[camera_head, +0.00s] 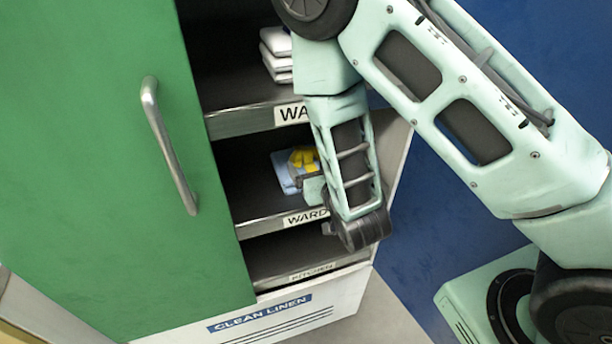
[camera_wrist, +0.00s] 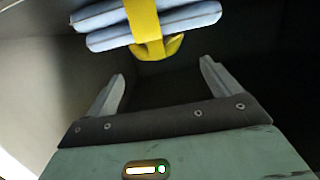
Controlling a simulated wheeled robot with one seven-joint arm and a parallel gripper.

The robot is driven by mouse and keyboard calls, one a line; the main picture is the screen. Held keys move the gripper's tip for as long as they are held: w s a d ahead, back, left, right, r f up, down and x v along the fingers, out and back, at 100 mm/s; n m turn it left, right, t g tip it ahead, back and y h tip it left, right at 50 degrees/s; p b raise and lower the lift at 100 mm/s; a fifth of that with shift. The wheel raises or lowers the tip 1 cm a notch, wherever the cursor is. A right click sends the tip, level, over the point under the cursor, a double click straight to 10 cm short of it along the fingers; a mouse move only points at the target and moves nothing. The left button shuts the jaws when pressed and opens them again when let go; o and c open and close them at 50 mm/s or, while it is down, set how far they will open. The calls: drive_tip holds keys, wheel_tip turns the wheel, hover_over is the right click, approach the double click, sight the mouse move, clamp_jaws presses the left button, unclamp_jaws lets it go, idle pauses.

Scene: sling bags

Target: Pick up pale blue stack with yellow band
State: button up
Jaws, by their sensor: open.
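The pale blue stack (camera_head: 281,168) lies on the middle shelf of the green cabinet, partly hidden by my arm in the head view. Its yellow band (camera_head: 303,157) shows there too. In the wrist view the folded stack (camera_wrist: 106,27) is at the top, cut off by the frame edge, with the yellow band (camera_wrist: 146,27) around its middle. My gripper (camera_wrist: 160,80) is open and empty, its two fingers apart and pointing toward the stack. The stack appears beyond the fingertips, not between them. In the head view the fingers are mostly hidden behind my wrist.
A white folded stack (camera_head: 276,55) lies on the upper shelf. The labelled middle shelf edge (camera_head: 265,226) and upper shelf edge (camera_head: 240,122) bound the bay. The green door (camera_head: 95,170) with its metal handle (camera_head: 170,145) stands at left. The lower shelf (camera_head: 290,255) looks empty where visible.

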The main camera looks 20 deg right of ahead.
sight(308, 154)
drive_tip(key=shift+w+f+b, duration=0.35)
drive_tip(key=shift+w+b, duration=0.15)
drive_tip(key=shift+b, duration=0.1)
drive_tip(key=w+b, duration=0.1)
drive_tip(key=b, duration=0.4)
drive_tip(key=shift+w+f, duration=0.1)
drive_tip(key=shift+w, duration=0.05)
drive_tip(key=b, duration=0.3)
drive_tip(key=shift+w, duration=0.25)
drive_tip(key=shift+w+d+f, duration=0.1)
drive_tip(key=shift+w+f, duration=0.1)
drive_tip(key=shift+w, duration=0.65)
drive_tip(key=shift+w+a+f, duration=0.1)
drive_tip(key=shift+w+f, duration=0.05)
drive_tip(key=shift+w, duration=0.7)
drive_tip(key=shift+w+d+f, duration=0.1)
drive_tip(key=shift+w+f, duration=0.1)
drive_tip(key=shift+w, duration=0.65)
drive_tip(key=c, duration=1.3)
drive_tip(key=shift+c, duration=1.1)
drive_tip(key=shift+r, duration=0.15)
